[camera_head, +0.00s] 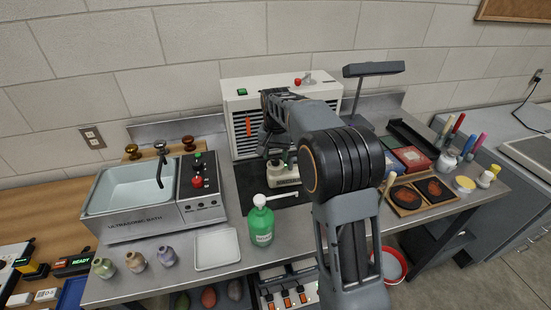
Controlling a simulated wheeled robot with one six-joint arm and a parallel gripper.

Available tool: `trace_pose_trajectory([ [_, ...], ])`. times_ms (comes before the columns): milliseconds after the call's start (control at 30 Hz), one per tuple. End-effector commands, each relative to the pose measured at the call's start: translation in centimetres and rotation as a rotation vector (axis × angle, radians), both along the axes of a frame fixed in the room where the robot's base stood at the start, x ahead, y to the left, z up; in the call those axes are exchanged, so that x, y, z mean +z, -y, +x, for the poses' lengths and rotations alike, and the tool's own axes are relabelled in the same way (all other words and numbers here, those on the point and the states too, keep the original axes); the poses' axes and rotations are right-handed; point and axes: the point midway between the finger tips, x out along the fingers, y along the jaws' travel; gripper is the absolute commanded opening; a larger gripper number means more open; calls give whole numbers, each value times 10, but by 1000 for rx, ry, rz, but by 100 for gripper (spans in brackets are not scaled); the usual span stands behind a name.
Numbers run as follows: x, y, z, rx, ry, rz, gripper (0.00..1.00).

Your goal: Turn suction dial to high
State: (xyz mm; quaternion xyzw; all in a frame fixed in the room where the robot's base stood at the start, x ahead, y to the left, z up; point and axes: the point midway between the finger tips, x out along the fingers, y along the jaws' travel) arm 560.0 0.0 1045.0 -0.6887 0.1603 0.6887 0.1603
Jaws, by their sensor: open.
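A white extraction unit (243,92) with a slatted front stands at the back against the wall. On its top right edge is a small grey dial (308,78); its setting is too small to read. A red knob (298,82) sits just left of the dial and a green switch (242,92) is at the top left. My arm reaches in from the lower right, across the unit's front. My gripper (268,142) is open, pointing down in front of the unit, left of and below the dial, apart from it. My arm partly hides the gripper and unit.
A small pale device (283,174) stands below my gripper. A green bottle (261,225) and white tray (217,249) are nearer. An ultrasonic bath (135,190) is left. A desk lamp (373,69), a red box (411,158) and a wooden tray (404,210) are right.

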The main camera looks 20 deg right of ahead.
Motion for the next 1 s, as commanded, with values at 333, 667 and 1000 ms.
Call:
trace_pose_trajectory([
  [333, -20, 0, 0, 0, 0, 0, 52],
  [667, -20, 0, 0, 0, 0, 0, 44],
  [1000, -20, 0, 0, 0, 0, 0, 12],
])
